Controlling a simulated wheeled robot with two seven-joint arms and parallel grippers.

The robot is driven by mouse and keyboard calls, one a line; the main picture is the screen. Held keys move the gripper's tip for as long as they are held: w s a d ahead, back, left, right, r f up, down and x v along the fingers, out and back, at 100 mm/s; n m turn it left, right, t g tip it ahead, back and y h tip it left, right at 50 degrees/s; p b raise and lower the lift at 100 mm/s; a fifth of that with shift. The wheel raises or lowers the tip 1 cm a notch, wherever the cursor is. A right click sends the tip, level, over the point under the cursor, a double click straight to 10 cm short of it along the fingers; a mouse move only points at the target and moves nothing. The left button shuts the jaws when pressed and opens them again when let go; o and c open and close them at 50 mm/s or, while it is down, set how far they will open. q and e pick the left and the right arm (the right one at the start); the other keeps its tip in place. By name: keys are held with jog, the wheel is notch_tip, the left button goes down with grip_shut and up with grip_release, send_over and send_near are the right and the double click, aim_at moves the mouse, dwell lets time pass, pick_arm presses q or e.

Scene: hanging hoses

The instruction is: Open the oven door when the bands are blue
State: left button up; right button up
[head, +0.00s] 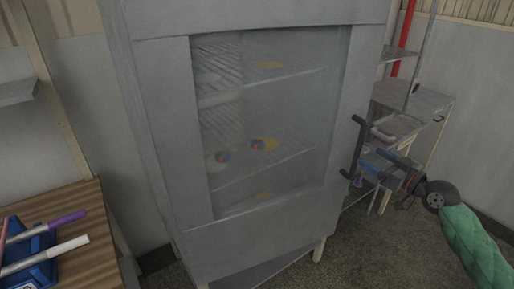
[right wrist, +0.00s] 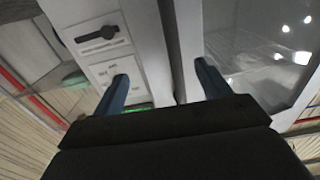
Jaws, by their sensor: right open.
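The oven (head: 170,120) is a tall grey cabinet with a closed glass door (head: 290,100), whose dark handle (head: 357,150) is on the right edge. In the right wrist view, the fingers (right wrist: 160,75) are spread in front of pale upright cabinet edges. Contact with the handle cannot be told. My left gripper is out of view.
A grey shelf or cart (head: 415,98) stands behind the handle on the right, with a red pipe (head: 404,35) beyond. A wooden table (head: 95,235) at the left bears a blue tray (head: 40,272) with purple and white sticks. Bare floor (head: 375,255) lies at the lower right.

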jog(key=b+v, duration=0.3)
jog(key=v, duration=0.1)
jog(key=shift+w+d, duration=0.25)
jog(key=shift+d, duration=0.15)
dwell(0.4)
